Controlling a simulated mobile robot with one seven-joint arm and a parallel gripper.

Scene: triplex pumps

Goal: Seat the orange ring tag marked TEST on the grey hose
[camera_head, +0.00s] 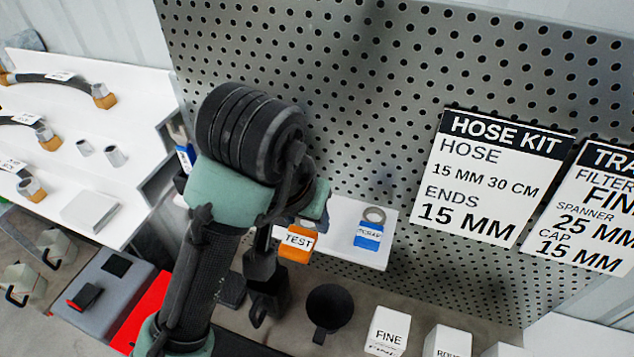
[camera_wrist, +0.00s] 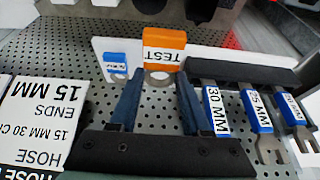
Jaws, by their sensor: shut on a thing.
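The orange ring tag marked TEST (camera_head: 296,243) is at the small white shelf by the pegboard, just beyond my wrist. In the wrist view the tag (camera_wrist: 165,48) has its ring between my gripper's (camera_wrist: 160,73) two blue fingertips. I cannot tell whether the tag still touches the shelf. Dark hoses with brass-coloured ends lie on the white bench at left, the upper one (camera_head: 50,78) looking dark grey. I cannot tell which is the grey hose.
A blue ring tag (camera_head: 368,236) stands on the small shelf (camera_head: 376,258), right of the orange one. Labelled spanners (camera_wrist: 262,120) hang from a dark rack beside my gripper. The pegboard (camera_head: 400,70) rises close behind. A black cup (camera_head: 330,306) and white FINE box (camera_head: 388,332) stand below.

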